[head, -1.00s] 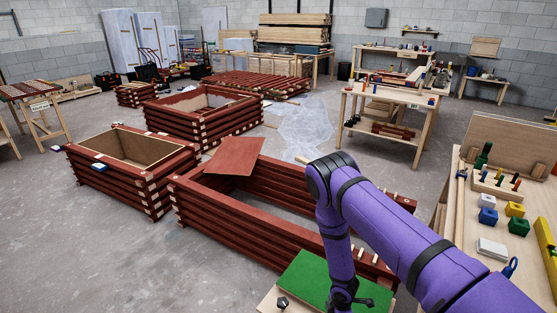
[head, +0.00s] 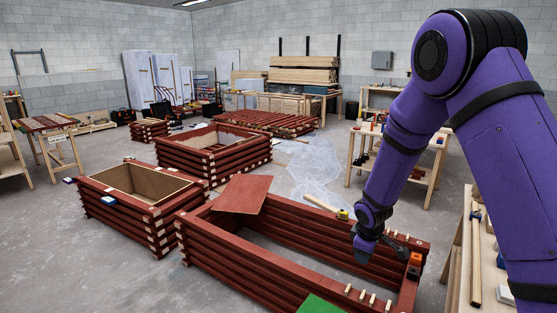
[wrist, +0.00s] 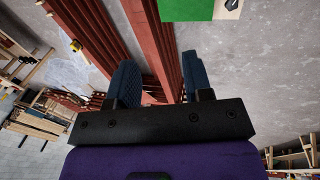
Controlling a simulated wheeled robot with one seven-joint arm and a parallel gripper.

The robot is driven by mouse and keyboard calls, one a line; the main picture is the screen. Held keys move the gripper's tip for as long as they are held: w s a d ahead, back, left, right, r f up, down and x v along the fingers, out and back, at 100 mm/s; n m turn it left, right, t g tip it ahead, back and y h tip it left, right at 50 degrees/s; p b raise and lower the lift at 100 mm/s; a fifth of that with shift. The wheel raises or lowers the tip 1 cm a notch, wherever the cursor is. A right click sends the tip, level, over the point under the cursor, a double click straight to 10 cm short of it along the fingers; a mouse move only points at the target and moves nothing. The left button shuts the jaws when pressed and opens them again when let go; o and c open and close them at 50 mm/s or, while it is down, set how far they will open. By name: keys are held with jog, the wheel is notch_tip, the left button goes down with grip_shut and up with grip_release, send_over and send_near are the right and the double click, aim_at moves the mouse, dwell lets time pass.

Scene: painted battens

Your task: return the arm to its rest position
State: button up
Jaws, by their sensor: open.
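My purple arm rises on the right of the head view and bends down at the elbow. My gripper (head: 366,250) hangs over the long red batten frame (head: 215,243), near its right end. The wrist view shows the two dark blue fingers of my gripper (wrist: 158,85) apart, with nothing between them. Red battens of the frame run below and beyond the fingers there. In the head view the fingertips are small and partly hidden by the wrist.
A green board (head: 320,305) lies at the bottom edge, close to the frame. A workbench (head: 462,270) stands at the right, partly behind my arm. A smaller batten box (head: 150,215) is at the left. A loose red panel (head: 243,194) rests on the long frame. Grey floor is clear at lower left.

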jog(key=s+d+r+m, duration=0.15)
jog(key=s+r, duration=0.25)
jog(key=r, duration=0.4)
jog(key=s+d+r+m+t, duration=0.15)
jog(key=s+r, duration=0.25)
jog(key=r, duration=0.4)
jog(key=s+d+r+m+g, duration=0.1)
jog(key=s+r+m, duration=0.25)
jog(key=r, duration=0.55)
jog(key=s+r+m+t, duration=0.1)
jog(key=s+r, duration=0.3)
jog(key=s, duration=0.7)
jog(key=s+r+m+y, duration=0.1)
jog(key=s+r+m, duration=0.2)
jog(key=s, duration=0.9)
notch_tip(320, 180, up, 2)
jog(key=shift+s+d+r+t, duration=0.15)
jog(key=shift+s+d+t, duration=0.05)
jog(key=shift+d+t, duration=0.2)
